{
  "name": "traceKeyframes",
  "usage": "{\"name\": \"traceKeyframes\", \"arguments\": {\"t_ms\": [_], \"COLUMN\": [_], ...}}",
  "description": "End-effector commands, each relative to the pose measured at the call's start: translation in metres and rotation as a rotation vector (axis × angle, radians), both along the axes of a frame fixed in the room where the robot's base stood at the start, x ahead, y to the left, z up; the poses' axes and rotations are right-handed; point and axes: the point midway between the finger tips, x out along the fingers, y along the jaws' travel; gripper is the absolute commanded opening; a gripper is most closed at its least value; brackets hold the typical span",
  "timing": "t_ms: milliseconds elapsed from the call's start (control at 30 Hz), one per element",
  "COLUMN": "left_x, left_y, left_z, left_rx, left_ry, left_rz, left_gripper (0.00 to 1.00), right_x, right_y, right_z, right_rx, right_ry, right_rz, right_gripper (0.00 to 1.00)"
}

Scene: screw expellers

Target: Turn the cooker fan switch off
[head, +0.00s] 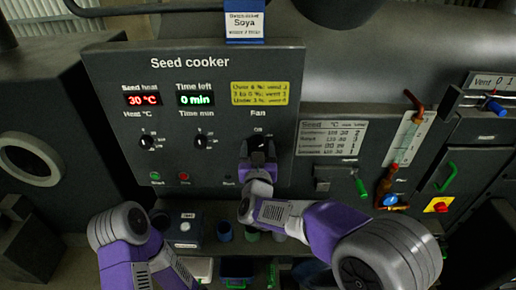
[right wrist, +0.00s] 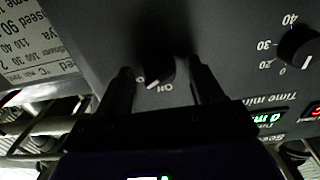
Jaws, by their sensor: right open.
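The Seed cooker panel (head: 215,75) stands upright in the head view. Its fan switch is a black knob under the word "Fan", mostly hidden there by my right gripper (head: 258,150). In the right wrist view the fan knob (right wrist: 158,72) shows in shadow, with a pale mark at its edge and small lettering beside it that I cannot read surely. My right gripper (right wrist: 163,88) is open, with one finger on each side of the knob. I cannot tell whether the fingers touch it. My left arm shows at the lower left of the head view, but its gripper does not.
The heat knob (head: 147,142) and time knob (head: 200,141) sit left of the fan switch. A green button (head: 155,176) and a red button (head: 184,176) are below them. A green-handled lever (head: 361,187) is to the right. Cups stand on a shelf below.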

Motion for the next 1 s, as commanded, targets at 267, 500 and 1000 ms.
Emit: {"name": "traceKeyframes", "arguments": {"t_ms": [267,500,1000], "left_x": [0.0,0.0,0.0001], "left_y": [0.0,0.0,0.0], "left_z": [0.0,0.0,0.0062], "left_rx": [0.0,0.0,0.0], "left_ry": [0.0,0.0,0.0], "left_rz": [0.0,0.0,0.0], "left_gripper": [0.43,0.43,0.43], "right_x": [0.0046,0.0043,0.0042], "right_y": [-0.0006,-0.0004,-0.0003], "right_z": [-0.0002,-0.0002,0.0008], "right_rx": [0.0,0.0,-0.046], "right_ry": [0.0,0.0,0.002], "right_rz": [-0.001,0.0,0.0], "right_gripper": [0.66,0.37,0.11]}}
